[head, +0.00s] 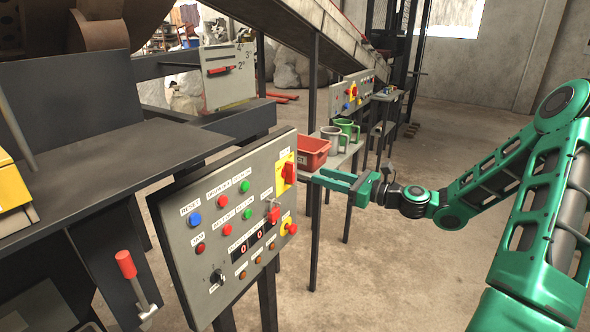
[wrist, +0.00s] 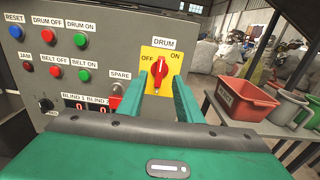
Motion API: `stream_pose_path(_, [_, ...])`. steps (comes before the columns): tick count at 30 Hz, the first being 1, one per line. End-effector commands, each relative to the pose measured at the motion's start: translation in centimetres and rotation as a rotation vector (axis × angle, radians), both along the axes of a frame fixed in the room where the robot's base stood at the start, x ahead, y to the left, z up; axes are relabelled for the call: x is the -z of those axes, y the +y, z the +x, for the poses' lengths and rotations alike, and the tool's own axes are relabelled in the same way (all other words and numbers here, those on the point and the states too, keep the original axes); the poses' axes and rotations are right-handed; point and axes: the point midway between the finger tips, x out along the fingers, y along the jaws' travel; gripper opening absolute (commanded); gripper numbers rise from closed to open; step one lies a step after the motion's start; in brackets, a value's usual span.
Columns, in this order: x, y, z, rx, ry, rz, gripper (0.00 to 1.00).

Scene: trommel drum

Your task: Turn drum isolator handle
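The drum isolator handle (wrist: 159,73) is a red rotary handle on a yellow plate labelled DRUM, with OFF at left and ON at right. It stands roughly upright between the two labels. It also shows at the upper right of the grey control panel in the head view (head: 289,172). My gripper (head: 318,177) is green and open, to the right of the panel and pointing at the handle. In the wrist view its fingers (wrist: 164,80) appear on either side of the handle's lower part. It looks short of the handle; contact is not visible.
A red bin (head: 313,154) and mugs (head: 347,130) stand on a shelf close behind my gripper. Floor at right is clear.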

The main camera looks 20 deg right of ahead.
Motion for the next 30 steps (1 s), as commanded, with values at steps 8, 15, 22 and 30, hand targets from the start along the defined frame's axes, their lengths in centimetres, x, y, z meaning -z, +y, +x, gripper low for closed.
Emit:
stream_pose_path(8, [-0.4, 1.4, 1.9, 0.005, -0.002, 0.023, 0.32])
stream_pose_path(15, [-0.3, 4.3, 5.2, 0.004, -0.001, 0.022, 0.32])
stream_pose_path(22, [-0.3, 6.2, 7.5, 0.005, 0.000, 0.020, 0.32])
stream_pose_path(30, [-0.3, 6.9, 8.3, 0.006, 0.000, 0.020, 0.32])
